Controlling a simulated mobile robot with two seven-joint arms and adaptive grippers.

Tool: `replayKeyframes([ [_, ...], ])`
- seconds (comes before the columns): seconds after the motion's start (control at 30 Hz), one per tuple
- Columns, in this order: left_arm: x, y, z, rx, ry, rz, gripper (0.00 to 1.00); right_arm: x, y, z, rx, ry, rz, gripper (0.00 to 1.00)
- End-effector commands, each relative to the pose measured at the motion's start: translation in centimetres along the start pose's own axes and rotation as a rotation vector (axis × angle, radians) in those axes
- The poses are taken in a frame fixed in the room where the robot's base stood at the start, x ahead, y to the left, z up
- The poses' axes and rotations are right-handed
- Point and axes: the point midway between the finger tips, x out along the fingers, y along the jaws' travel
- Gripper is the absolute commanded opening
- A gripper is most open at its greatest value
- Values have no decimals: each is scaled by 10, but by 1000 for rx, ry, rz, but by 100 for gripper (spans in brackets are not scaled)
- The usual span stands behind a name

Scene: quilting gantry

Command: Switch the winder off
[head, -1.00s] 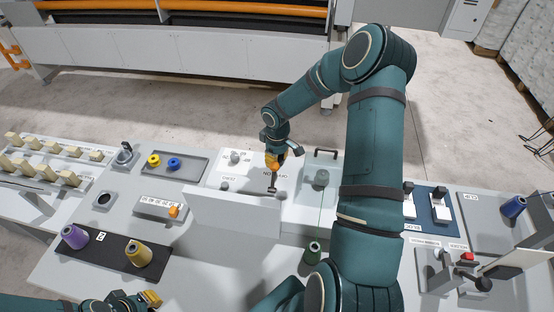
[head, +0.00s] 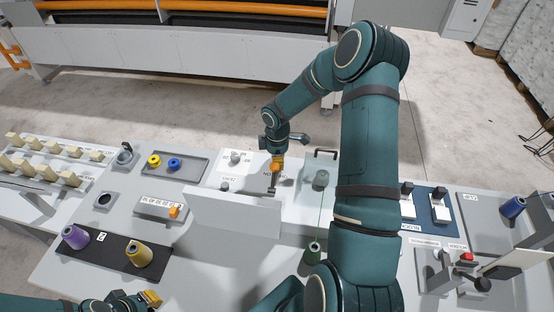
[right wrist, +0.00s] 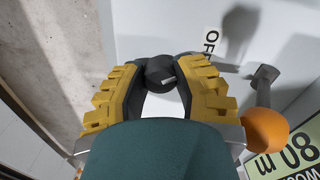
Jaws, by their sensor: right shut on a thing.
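The right gripper (right wrist: 160,88) has its yellow fingers on both sides of a dark round knob (right wrist: 160,72) in the right wrist view. The knob carries a short white mark on its right side, tilted slightly upward. An OFF label (right wrist: 211,40) lies on the white panel up and right of the knob.
A lever with an orange ball (right wrist: 264,130) stands close right of the fingers in the right wrist view, near a green "80 m" display (right wrist: 297,155). A green cone (head: 313,253) stands before the panel. Yellow and blue spools lie on a grey tray (head: 195,178).

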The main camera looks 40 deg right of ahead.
Motion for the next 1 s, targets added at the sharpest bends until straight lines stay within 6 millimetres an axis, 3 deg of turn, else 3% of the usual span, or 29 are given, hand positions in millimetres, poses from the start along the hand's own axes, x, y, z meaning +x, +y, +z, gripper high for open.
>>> replayKeyframes([
  [0.47, 0, 0, 0, 0, 0, 0, 0, 0, 0, 1, -14, -2, -1, 0],
  [0.5, 0, 0, 0, 0, 0, 0, 0, 0, 0, 1, -14, -2, -1, 42],
  [0.57, 0, 0, 0, 0, 0, 0, 0, 0, 0, 1, -13, -2, -1, 63],
  [1.0, 0, 0, 0, 0, 0, 0, 0, 0, 0, 0, -13, 0, 0, 63],
])
